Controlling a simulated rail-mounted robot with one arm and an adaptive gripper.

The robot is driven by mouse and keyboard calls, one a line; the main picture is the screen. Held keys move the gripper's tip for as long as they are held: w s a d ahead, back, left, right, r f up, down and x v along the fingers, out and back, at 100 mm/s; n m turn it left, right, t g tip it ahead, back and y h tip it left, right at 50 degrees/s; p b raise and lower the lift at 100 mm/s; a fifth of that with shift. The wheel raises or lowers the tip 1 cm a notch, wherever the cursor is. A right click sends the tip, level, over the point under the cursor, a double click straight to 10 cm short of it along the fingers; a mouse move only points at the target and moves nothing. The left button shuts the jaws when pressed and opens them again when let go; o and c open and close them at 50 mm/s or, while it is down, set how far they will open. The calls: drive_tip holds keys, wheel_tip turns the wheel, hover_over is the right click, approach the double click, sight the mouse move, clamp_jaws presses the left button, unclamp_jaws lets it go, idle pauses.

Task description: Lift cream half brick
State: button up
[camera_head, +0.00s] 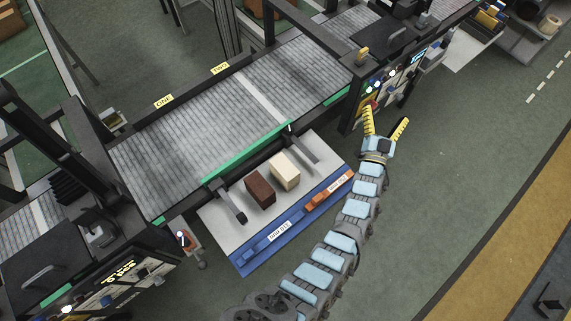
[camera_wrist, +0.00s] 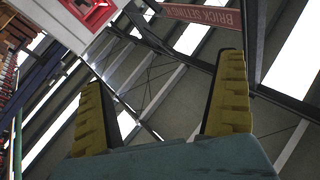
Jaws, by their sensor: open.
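The cream half brick (camera_head: 285,171) sits on a light grey board (camera_head: 228,229) in front of the conveyor in the head view. A dark brown brick (camera_head: 260,190) stands just to its left, close beside it. My gripper (camera_head: 386,120) is open and empty, up and to the right of the bricks, near the control panel at the conveyor's right end. In the wrist view its two yellow fingers (camera_wrist: 164,95) are spread apart and point at the roof beams. Neither brick shows in the wrist view.
A blue strip (camera_head: 262,249) with labels and an orange piece (camera_head: 328,192) runs along the board's front edge. Dark brackets (camera_head: 300,147) stand on the board at either side of the bricks. The conveyor (camera_head: 220,110) with a green edge lies behind. Floor to the right is open.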

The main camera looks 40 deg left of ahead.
drive_tip(key=w+a+f+m+g+h, duration=0.2)
drive_tip(key=w+m+h, duration=0.1)
drive_tip(key=w, duration=0.5)
drive_tip(key=m+g+h+b, duration=0.4)
drive_tip(key=m+g+h, duration=0.3)
drive_tip(key=m+g, duration=1.1)
hover_over(285, 167)
wheel_tip(285, 167, down, 14)
drive_tip(key=m, duration=0.1)
drive_tip(key=shift+t, duration=0.3)
drive_tip(key=f, duration=0.4)
drive_tip(key=f+b, duration=0.1)
drive_tip(key=f, duration=0.2)
drive_tip(key=shift+s+d, duration=0.2)
drive_tip(key=shift+d, duration=0.15)
drive_tip(key=shift+w+f, duration=0.1)
drive_tip(key=shift+f, duration=2.1)
drive_tip(key=shift+w+a+f, duration=0.1)
drive_tip(key=shift+a+f, duration=0.1)
drive_tip(key=shift+f, duration=0.45)
drive_tip(key=shift+w+a+f, duration=0.1)
drive_tip(key=shift+a+f, duration=0.1)
drive_tip(key=shift+f, duration=0.45)
drive_tip(key=shift+s+f, duration=0.1)
drive_tip(key=shift+f, duration=1.2)
